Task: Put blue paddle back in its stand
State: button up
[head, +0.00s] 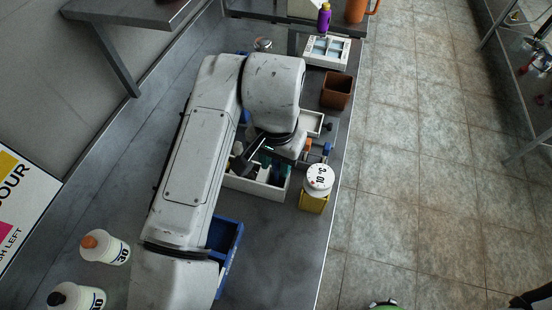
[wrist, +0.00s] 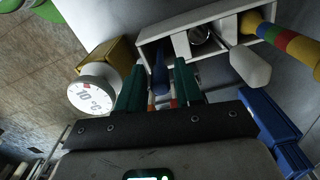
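A white stand with compartments (head: 257,188) stands on the counter beneath my wrist; it also shows in the wrist view (wrist: 205,16). My gripper (wrist: 160,72) has two green fingers pointing at the stand's end compartment. A blue piece (wrist: 159,80), likely the blue paddle, lies between the fingers, with its far end at the compartment. Narrow gaps seem to show beside it, so the fingers look open around it. In the head view a dark blue part (head: 279,173) shows in the stand beside the green finger. How deep the paddle sits is hidden.
A white-capped yellow container (head: 314,200) stands close beside the stand, near the counter's edge. A blue bin (head: 232,236) is on the other side.

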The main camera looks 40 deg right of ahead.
jog(key=shift+o, duration=0.6)
jog(key=shift+r, duration=0.1)
notch_tip(320, 180, up, 12)
